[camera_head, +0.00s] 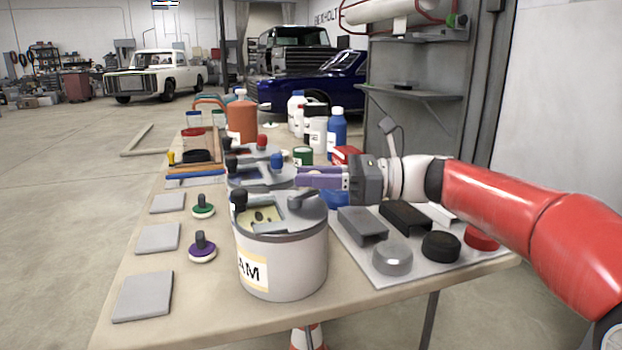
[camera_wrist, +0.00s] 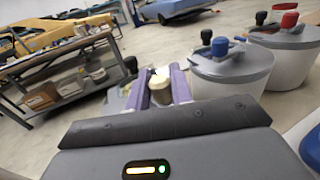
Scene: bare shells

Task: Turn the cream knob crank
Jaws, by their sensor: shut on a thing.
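The front pot (camera_head: 309,262), white with a grey lid and a label partly reading "AM", stands on the table. Its lid carries a grey crank arm (camera_head: 301,199) and a black knob (camera_head: 238,201) at the left. My gripper (camera_head: 300,179) reaches in from the right at the crank's back end. In the wrist view the purple fingers (camera_wrist: 160,82) are shut on the cream knob (camera_wrist: 156,86). In the head view the fingers hide that knob. Much of the front pot is hidden behind the gripper body in the wrist view.
A pot with a blue knob (camera_wrist: 220,47) and one with a red knob (camera_wrist: 289,20) stand close behind. A tray (camera_head: 381,274) with grey, black and red pieces lies at right, under my arm. Bottles (camera_head: 337,132) stand at the back. Grey pads (camera_head: 143,296) lie at left.

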